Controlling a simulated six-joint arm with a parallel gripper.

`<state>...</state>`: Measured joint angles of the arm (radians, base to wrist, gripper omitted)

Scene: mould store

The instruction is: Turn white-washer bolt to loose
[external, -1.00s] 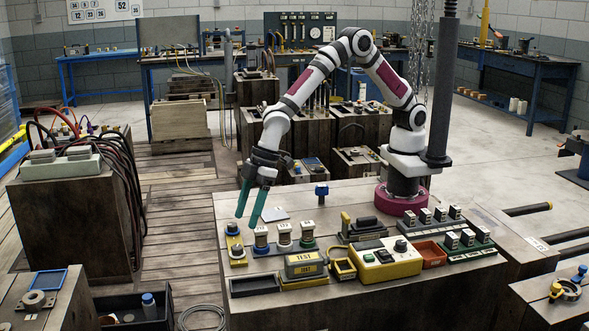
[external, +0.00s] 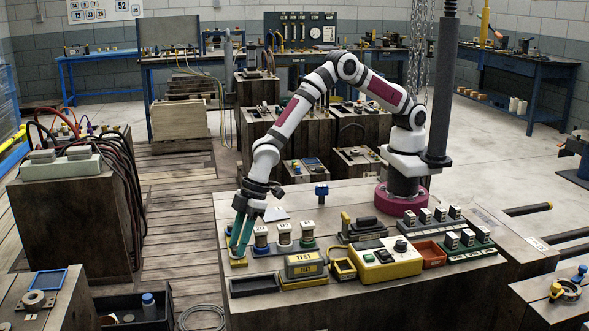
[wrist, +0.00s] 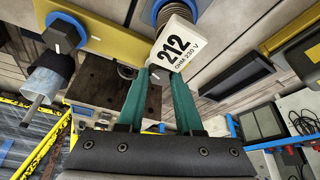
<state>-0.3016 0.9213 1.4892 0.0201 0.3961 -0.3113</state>
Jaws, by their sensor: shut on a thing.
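My gripper (external: 238,255) points down at the left end of the bench top, its green fingers shut on a bolt on the small yellow plate (external: 240,264). In the wrist view the fingertips (wrist: 160,76) close about the dark bolt head (wrist: 155,74), taken as the white-washer bolt. Its washer is mostly hidden by the fingers and the white block. A second dark hex bolt with a blue ring (wrist: 62,33) stands on the same yellow plate (wrist: 115,40), apart from my fingers. How far the held bolt is turned cannot be told.
A white block marked 212 (wrist: 174,47) sits close beside the fingertips. Several white-topped parts (external: 284,232) stand in a row right of my gripper. A yellow TEST box (external: 305,264) and black tray (external: 254,287) lie nearer the front edge.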

